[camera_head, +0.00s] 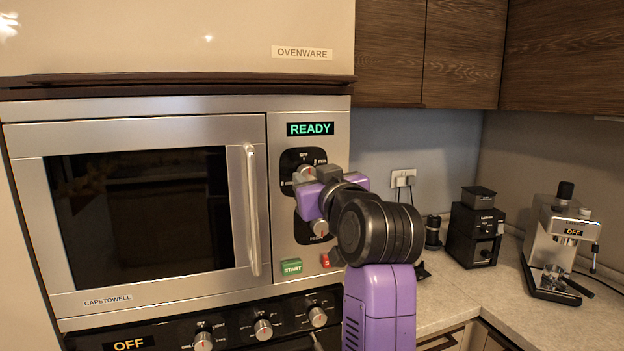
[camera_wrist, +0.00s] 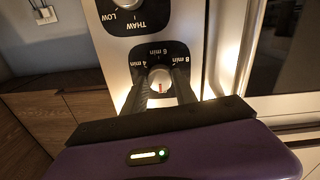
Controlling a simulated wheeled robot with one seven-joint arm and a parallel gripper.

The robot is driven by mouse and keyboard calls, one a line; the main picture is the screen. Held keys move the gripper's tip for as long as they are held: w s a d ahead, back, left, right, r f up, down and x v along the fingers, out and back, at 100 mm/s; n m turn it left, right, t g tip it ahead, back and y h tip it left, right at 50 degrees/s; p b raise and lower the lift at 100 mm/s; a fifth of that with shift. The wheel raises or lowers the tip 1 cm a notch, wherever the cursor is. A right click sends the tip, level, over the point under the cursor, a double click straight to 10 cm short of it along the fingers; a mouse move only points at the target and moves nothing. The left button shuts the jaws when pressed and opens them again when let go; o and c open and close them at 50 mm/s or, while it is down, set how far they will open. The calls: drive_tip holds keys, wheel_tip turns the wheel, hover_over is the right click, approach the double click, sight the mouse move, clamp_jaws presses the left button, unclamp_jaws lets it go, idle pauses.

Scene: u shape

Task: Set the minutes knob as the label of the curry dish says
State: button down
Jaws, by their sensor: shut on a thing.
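The minutes knob (camera_wrist: 160,80) is a pale round knob on a black dial plate, the upper dial of the microwave panel. It also shows in the head view (camera_head: 304,171). The wrist view shows 4, 6 and 8 min marks around it, with 6 min opposite my wrist. A red line on the knob stands roughly upright in the wrist view. My gripper (camera_wrist: 160,94) is shut on this knob, one dark finger on each side; it also shows in the head view (camera_head: 319,177). No curry dish or label of it is in view.
The microwave display (camera_head: 310,129) reads READY. A power knob (camera_head: 320,228) is below the held one, with a green START button (camera_head: 291,267) and a red button (camera_head: 326,260). The door (camera_head: 150,210) is closed; its handle (camera_head: 253,210) stands out. A coffee machine (camera_head: 562,240) stands at right.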

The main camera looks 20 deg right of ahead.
drive_tip(key=m, duration=0.4)
drive_tip(key=shift+p, duration=0.3)
drive_tip(key=m, duration=0.4)
drive_tip(key=shift+m, duration=0.3)
drive_tip(key=m, duration=0.5)
drive_tip(key=shift+m, duration=1.7)
drive_tip(key=c, duration=1)
unclamp_jaws()
